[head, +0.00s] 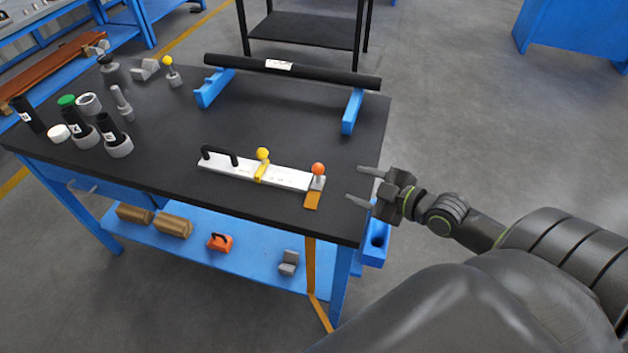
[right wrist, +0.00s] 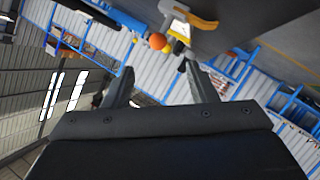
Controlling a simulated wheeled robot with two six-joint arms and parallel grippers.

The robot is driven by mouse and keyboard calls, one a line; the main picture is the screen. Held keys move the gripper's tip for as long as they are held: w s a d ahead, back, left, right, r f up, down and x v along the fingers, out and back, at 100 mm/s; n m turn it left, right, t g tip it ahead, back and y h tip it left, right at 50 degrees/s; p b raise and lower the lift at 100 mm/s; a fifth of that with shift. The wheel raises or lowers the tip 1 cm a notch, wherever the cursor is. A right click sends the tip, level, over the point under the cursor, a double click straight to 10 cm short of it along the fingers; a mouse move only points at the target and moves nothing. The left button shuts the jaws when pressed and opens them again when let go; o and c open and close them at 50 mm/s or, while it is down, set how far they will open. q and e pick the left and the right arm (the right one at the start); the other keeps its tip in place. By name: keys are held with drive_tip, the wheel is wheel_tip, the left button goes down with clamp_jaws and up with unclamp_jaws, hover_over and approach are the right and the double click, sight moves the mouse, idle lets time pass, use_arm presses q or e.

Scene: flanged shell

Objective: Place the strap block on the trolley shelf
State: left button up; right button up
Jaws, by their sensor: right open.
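The strap block (head: 318,184) is a small grey block with an orange ball knob. A black trolley shelf (head: 305,30) stands behind the bench. My left gripper is out of view.
The white bar (head: 225,170) carries a black handle and a yellow-knobbed clamp (head: 262,165). A long black tube (head: 300,72) rests on blue supports behind. Several cylinders stand at left. The bench's blue lower shelf (head: 200,262) holds small parts.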

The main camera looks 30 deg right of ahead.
sight(323, 170)
drive_tip(key=x, duration=0.8)
drive_tip(key=shift+w+a, duration=0.1)
drive_tip(key=shift+w, duration=0.05)
drive_tip(key=x, duration=0.1)
drive_tip(key=p+x, duration=0.1)
drive_tip(key=x, duration=0.1)
drive_tip(key=p+x, duration=0.1)
drive_tip(key=shift+w+r, duration=0.15)
drive_tip(key=shift+w, duration=0.5)
drive_tip(key=c, duration=1.1)
